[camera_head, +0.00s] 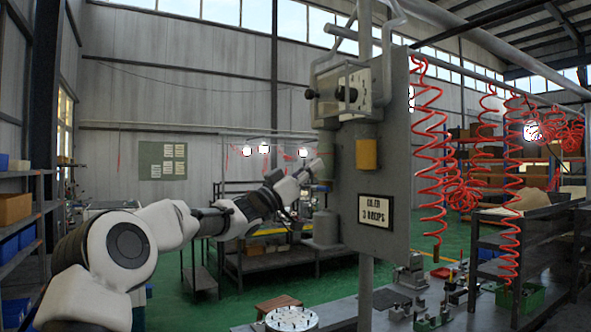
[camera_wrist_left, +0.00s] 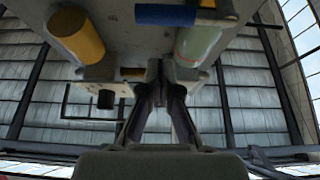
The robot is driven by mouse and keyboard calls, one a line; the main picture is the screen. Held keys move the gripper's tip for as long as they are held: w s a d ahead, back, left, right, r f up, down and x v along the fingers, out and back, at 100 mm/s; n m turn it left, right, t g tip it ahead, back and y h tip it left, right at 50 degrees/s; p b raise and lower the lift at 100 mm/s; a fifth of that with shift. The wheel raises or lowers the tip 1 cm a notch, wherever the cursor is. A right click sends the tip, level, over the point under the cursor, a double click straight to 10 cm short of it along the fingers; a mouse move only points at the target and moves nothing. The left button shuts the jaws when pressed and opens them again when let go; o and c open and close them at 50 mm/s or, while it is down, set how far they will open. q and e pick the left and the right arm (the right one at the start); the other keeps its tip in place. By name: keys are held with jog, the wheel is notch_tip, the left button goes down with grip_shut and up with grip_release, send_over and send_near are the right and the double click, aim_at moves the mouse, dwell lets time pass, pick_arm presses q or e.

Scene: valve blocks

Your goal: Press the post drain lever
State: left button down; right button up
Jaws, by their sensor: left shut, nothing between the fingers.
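A grey panel on a post (camera_head: 385,150) carries a filter unit (camera_head: 345,95) with dark knobs and a yellow cylinder (camera_head: 366,154). My left gripper (camera_head: 316,168) is shut and empty at the panel's left side, below the filter unit. In the left wrist view the shut fingers (camera_wrist_left: 162,80) point up at the underside of the unit. There the yellow cylinder (camera_wrist_left: 77,35) is left of the fingers and a pale green bowl (camera_wrist_left: 198,42) is just right. A blue bar (camera_wrist_left: 165,14) crosses above the fingertips. I cannot tell whether it is the drain lever, or whether the fingers touch anything.
A label plate (camera_head: 376,210) is on the panel. Red coiled hoses (camera_head: 430,150) hang to its right. A bench (camera_head: 390,310) with small metal parts and a round white plate (camera_head: 291,319) is below. Shelves stand at both sides.

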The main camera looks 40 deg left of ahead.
aim_at(323, 188)
pick_arm(q)
jog(key=f, duration=0.4)
jog(key=shift+w, duration=0.25)
jog(key=shift+d, duration=0.15)
jog(key=shift+f+m, duration=0.1)
jog(key=shift+m, duration=0.3)
